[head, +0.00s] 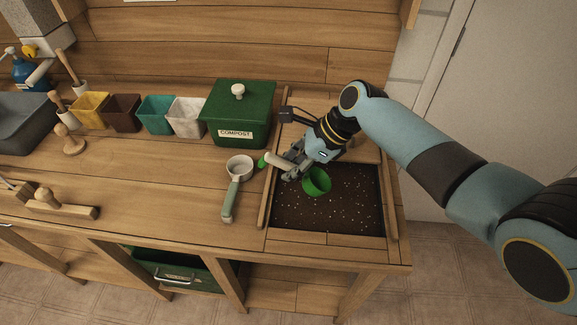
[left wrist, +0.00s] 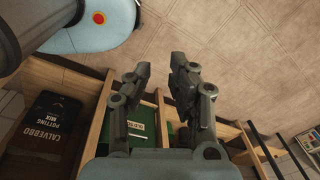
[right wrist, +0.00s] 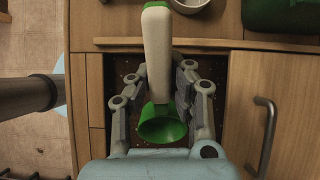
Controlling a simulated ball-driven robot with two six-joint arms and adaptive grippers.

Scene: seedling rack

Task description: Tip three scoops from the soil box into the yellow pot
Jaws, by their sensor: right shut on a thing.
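My right gripper (head: 292,170) is shut on the cream handle of a green scoop (head: 317,181). The scoop's cup is over the left part of the soil box (head: 345,210), which holds dark soil with pale specks. I cannot tell whether the cup touches the soil. In the right wrist view the handle runs between the fingers (right wrist: 160,82), and the cup (right wrist: 163,125) shows below them. The yellow pot (head: 91,109) stands at the left end of a row of pots. Its inside is hard to see. My left gripper (left wrist: 158,78) is open and empty.
Brown (head: 122,112), teal (head: 155,114) and white (head: 187,117) pots stand right of the yellow one, then a green compost bin (head: 238,112). A white-cupped scoop (head: 229,203) lies left of the soil box. A wooden tool (head: 60,205) lies at the left front.

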